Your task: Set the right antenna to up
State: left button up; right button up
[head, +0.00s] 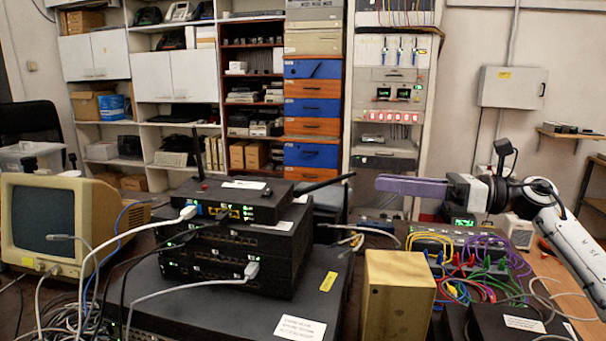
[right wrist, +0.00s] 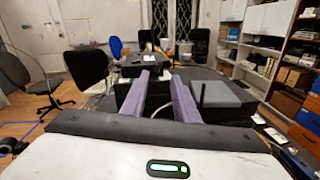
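A black router (head: 240,203) sits on top of a stack of dark network boxes in the head view. Its left antenna (head: 196,155) stands nearly upright. Its right antenna (head: 325,184) sticks out to the right, close to horizontal, with the tip slightly raised. My right gripper (head: 379,184) is to the right of that antenna's tip at about its height, apart from it, pointing left. In the right wrist view its two purple fingers (right wrist: 163,77) are apart with nothing visibly held. My left gripper is not in view.
A tan box (head: 398,298) stands below my right gripper, with coloured cables (head: 465,255) on the right. A beige monitor (head: 55,225) and loose cables are at left. The stacked boxes (head: 240,270) rest on a larger dark unit. The air around the right antenna looks clear.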

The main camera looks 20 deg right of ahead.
aim_at(342, 178)
jog(key=p+x, duration=0.1)
jog(key=x, duration=0.3)
jog(key=p+x, duration=0.1)
jog(key=x, duration=0.3)
jog(key=shift+w+a+r, duration=0.15)
jog(key=shift+a+r, duration=0.05)
jog(key=shift+w+a+f+p, duration=0.1)
jog(key=shift+w+a+p, duration=0.2)
jog(key=shift+w+a, duration=0.1)
jog(key=shift+a, duration=0.1)
grip_shut()
dwell(0.7)
